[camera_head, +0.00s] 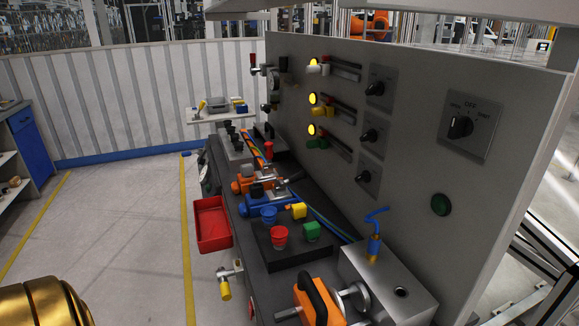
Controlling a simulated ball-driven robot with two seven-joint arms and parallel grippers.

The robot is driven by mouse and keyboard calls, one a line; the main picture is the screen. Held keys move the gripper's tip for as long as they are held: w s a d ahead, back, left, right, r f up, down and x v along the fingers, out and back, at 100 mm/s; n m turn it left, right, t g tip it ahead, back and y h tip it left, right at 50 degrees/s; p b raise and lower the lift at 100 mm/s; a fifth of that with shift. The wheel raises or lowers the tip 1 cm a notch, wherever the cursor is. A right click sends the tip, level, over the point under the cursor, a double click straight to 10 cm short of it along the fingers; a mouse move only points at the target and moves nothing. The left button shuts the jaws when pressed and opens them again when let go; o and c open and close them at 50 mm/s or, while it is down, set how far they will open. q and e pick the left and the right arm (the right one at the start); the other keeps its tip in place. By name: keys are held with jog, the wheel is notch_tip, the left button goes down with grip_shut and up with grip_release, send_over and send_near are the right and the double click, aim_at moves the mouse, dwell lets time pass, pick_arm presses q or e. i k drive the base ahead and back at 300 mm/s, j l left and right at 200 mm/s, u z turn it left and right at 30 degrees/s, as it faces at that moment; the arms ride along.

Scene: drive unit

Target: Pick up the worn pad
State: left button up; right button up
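I cannot make out the worn pad for certain among the parts on the drive unit. The unit's dark bench (277,250) runs away from me along a grey upright panel (425,170). Neither of my grippers shows in the head view, so I cannot see where they are relative to the pad.
A red open bin (212,223) hangs on the bench's left side. Blue (269,214), red (279,236), yellow (299,210) and green (311,231) parts sit on the bench. An orange device (319,303) and a metal block (395,283) are nearest. The floor at left is clear.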

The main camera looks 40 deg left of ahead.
aim_at(247, 170)
jog(key=j+z, duration=0.45)
jog(key=j, duration=0.4)
jog(key=k+j+z, duration=0.1)
jog(key=j+z, duration=0.3)
jog(key=j, duration=0.45)
